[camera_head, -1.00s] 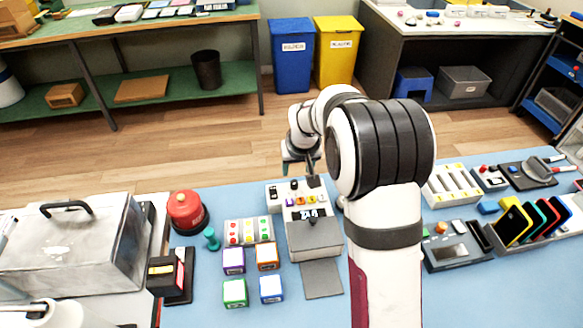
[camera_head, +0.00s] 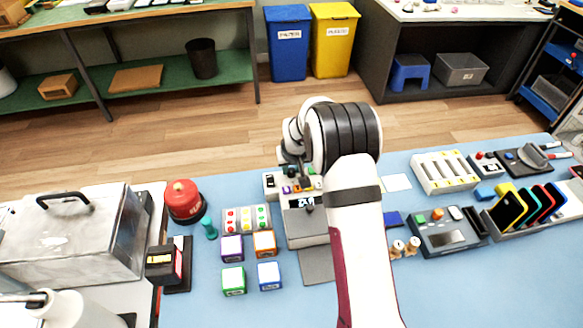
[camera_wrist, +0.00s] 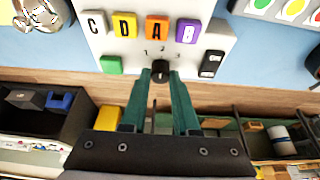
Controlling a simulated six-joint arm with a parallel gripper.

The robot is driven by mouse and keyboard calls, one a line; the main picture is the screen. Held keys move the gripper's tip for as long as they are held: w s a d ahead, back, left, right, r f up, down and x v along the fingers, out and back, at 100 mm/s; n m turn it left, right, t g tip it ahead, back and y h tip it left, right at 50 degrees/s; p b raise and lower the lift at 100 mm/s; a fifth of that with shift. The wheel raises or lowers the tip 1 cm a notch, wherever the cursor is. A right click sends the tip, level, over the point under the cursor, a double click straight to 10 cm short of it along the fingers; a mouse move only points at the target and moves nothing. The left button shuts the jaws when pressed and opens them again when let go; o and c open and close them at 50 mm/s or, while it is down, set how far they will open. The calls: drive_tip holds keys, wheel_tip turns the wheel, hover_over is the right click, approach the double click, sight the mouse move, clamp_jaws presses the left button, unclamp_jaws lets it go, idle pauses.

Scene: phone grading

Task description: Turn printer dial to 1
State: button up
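The printer (camera_head: 305,228) is a grey and white unit in the middle of the blue table in the head view. Its white panel (camera_wrist: 205,48) fills the top of the wrist view, with lettered buttons C, D, A and B. The black dial (camera_wrist: 160,72) sits below the printed numbers 1, 2 and 3. A small pale mark shows on it, but I cannot read its setting. My gripper (camera_wrist: 159,74) is open, its green fingertips on either side of the dial. I cannot tell whether they touch it. In the head view my arm partly hides the gripper and panel.
A green button (camera_wrist: 111,65) and a black switch (camera_wrist: 211,64) flank the dial. Coloured cubes (camera_head: 264,244) and a red round object (camera_head: 184,200) stand left of the printer. A grey device (camera_head: 440,232) and a phone rack (camera_head: 535,212) stand to the right.

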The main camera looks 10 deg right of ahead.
clamp_jaws()
drive_tip(key=shift+n, duration=0.3)
drive_tip(key=n+y, duration=0.1)
drive_tip(key=n, duration=0.2)
drive_tip(key=shift+d+y, duration=0.15)
drive_tip(key=shift+y, duration=0.15)
drive_tip(key=shift+n+g+y, duration=0.35)
drive_tip(key=shift+n+y, duration=0.05)
drive_tip(key=shift+n, duration=0.95)
drive_tip(key=shift+n+g+y, duration=0.35)
drive_tip(key=shift+n+y, duration=0.05)
drive_tip(key=shift+n, duration=0.95)
drive_tip(key=shift+d, duration=0.1)
drive_tip(key=o, duration=0.8)
unclamp_jaws()
drive_tip(key=shift+w, duration=0.1)
